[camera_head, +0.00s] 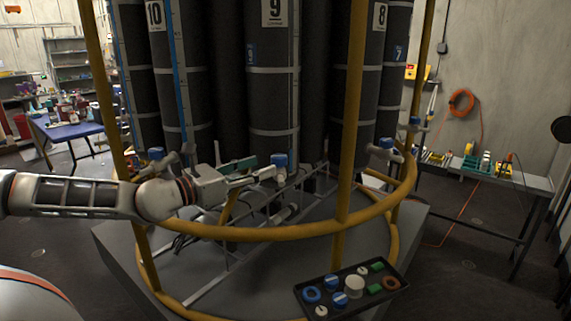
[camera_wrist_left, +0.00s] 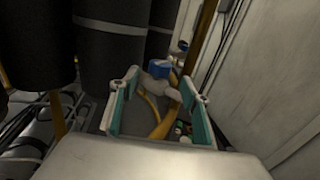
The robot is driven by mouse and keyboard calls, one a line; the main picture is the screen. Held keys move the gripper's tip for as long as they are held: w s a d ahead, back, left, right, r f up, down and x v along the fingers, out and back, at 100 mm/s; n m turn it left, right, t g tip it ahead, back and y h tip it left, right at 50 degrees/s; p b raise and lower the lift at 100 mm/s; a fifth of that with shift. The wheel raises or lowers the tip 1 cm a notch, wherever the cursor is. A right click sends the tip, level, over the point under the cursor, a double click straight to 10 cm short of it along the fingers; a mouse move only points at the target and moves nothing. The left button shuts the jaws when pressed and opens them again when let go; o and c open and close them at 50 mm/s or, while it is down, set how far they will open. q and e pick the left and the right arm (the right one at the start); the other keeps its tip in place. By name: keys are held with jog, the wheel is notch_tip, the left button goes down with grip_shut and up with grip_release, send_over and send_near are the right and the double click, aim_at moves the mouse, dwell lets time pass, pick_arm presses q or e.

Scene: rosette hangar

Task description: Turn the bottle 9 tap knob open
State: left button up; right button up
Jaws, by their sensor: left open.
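Bottle 9 (camera_head: 273,100) is a tall dark cylinder with a white number label in the middle of the rack. Its tap has a blue knob (camera_head: 279,160) low in front of it. My left gripper (camera_head: 262,168) reaches in from the left, its teal-lined fingers just left of the knob. In the left wrist view, the open fingers (camera_wrist_left: 160,80) stand apart on either side of a blue knob (camera_wrist_left: 159,68) on a pale tap body. The knob appears between or just beyond the fingertips; contact is unclear. My right gripper is not in view.
A yellow tubular frame (camera_head: 351,120) rings the bottles, with a post right of the tap. Other blue tap knobs (camera_head: 386,143) sit at neighbouring bottles. A dark tray (camera_head: 350,290) of knobs and rings is at the front. A side bench (camera_head: 490,172) stands at right.

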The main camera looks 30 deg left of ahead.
aim_at(272, 159)
pick_arm(q)
jog(key=shift+w+r, duration=0.1)
jog(key=shift+w, duration=0.15)
jog(key=shift+x, duration=1)
jog(key=shift+w+r, duration=0.25)
jog(key=shift+w, duration=0.1)
jog(key=shift+w+d+r+p, duration=0.1)
jog(key=shift+w+d+p, duration=0.25)
jog(key=shift+w, duration=0.3)
jog(key=shift+p+x, duration=0.35)
jog(key=shift+x, duration=0.45)
jog(key=shift+w, duration=0.3)
jog(key=shift+w+d+f, duration=0.2)
jog(key=shift+w+f, duration=0.15)
jog(key=shift+w, duration=0.1)
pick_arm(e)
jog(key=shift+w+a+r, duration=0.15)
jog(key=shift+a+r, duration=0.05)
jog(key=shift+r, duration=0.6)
